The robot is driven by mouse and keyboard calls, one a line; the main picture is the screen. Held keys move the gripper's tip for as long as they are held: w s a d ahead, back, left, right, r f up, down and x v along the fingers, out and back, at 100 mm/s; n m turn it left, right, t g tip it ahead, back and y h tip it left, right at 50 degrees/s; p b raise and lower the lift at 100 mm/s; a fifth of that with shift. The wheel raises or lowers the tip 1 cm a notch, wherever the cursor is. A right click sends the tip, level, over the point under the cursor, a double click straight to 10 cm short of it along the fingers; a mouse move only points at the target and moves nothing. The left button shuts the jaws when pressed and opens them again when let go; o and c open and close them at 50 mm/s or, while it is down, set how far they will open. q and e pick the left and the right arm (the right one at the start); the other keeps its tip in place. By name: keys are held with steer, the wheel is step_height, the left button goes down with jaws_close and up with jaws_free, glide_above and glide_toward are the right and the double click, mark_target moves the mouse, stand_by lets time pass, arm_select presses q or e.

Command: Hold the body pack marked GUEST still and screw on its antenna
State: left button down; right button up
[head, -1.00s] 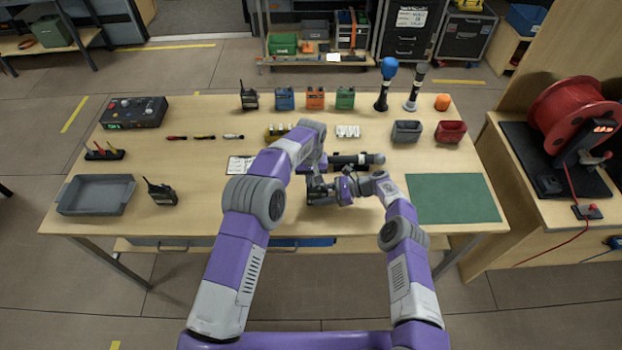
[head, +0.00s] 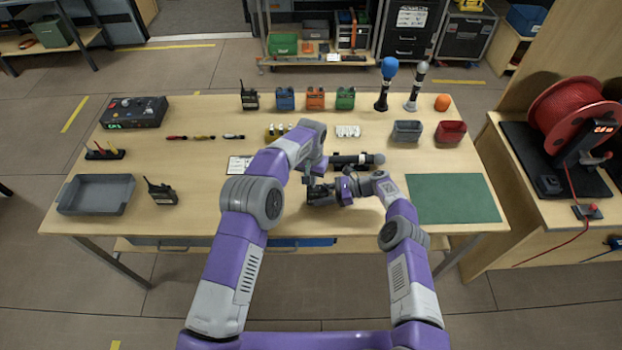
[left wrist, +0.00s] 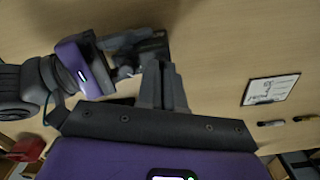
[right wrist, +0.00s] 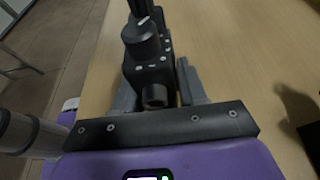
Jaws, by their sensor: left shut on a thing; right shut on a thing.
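The dark body pack (right wrist: 152,72) is between the fingers of my right gripper (right wrist: 158,95), which is shut on it just above the table's front part. In the left wrist view the pack (left wrist: 153,48) is dark and partly covered by both grippers; no GUEST mark is readable. My left gripper (left wrist: 160,72) is shut close beside the pack, its fingers almost together on something thin, apparently the antenna, which is mostly hidden. In the head view the left gripper (head: 314,180) and the right gripper (head: 334,192) meet at the pack.
A dark microphone (head: 352,161) lies just behind the grippers. A white card (head: 239,165) lies left of them and a green mat (head: 453,214) right. Coloured packs (head: 315,98) line the back.

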arm_select(q)
steer(key=m, duration=0.3)
steer(key=shift+w+a, duration=0.1)
steer(key=shift+m, duration=0.3)
steer(key=m, duration=0.4)
steer(key=c, duration=1.4)
jaws_free()
steer(key=shift+o, duration=0.2)
steer(key=n, duration=0.4)
